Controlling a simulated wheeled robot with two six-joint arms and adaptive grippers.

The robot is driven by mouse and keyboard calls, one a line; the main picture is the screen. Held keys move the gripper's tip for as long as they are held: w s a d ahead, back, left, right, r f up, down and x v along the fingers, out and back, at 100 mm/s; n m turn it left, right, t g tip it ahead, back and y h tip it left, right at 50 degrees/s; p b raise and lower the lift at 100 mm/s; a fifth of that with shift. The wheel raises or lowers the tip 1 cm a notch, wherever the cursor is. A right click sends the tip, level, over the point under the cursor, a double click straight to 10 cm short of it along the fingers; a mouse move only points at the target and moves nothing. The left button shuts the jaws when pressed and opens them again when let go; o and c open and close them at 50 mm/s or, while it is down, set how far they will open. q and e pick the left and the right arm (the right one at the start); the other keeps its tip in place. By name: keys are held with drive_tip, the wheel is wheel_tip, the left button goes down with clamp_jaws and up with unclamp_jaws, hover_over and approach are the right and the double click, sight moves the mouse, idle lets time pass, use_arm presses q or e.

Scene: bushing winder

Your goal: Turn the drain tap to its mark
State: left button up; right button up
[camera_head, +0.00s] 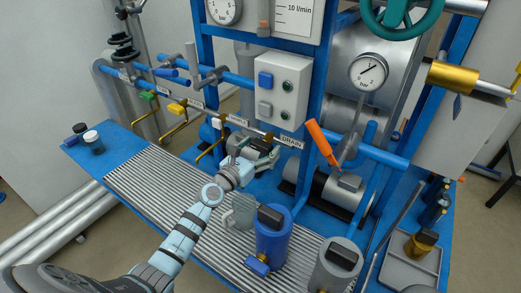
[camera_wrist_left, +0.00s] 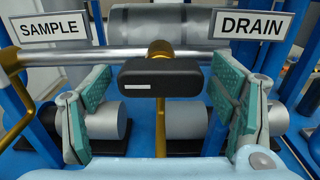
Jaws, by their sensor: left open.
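The drain tap (camera_wrist_left: 160,77) has a black bar handle with a short white line on its front. It sits on a brass body on the grey pipe (camera_wrist_left: 75,58), to the left of the DRAIN label (camera_wrist_left: 252,24). My left gripper (camera_head: 258,152) is at this pipe, below the DRAIN label in the head view. In the left wrist view its two green-padded fingers (camera_wrist_left: 162,100) are open, one on each side of the black handle with gaps to it. The handle lies roughly level across the view. I cannot make out a target mark. My right gripper is not in view.
The SAMPLE label (camera_wrist_left: 48,28) hangs left of the handle. Taps with green (camera_head: 147,95), yellow (camera_head: 177,108) and white (camera_head: 217,122) handles line the pipe. A clear jug (camera_head: 240,212) and a blue canister (camera_head: 272,240) stand near my left arm. An orange lever (camera_head: 322,143) is to the right.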

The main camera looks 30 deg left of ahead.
use_arm(q)
drive_tip(key=shift+w, duration=0.3)
drive_tip(key=shift+r, duration=0.1)
drive_tip(key=shift+c, duration=0.4)
drive_tip(key=c, duration=1.1)
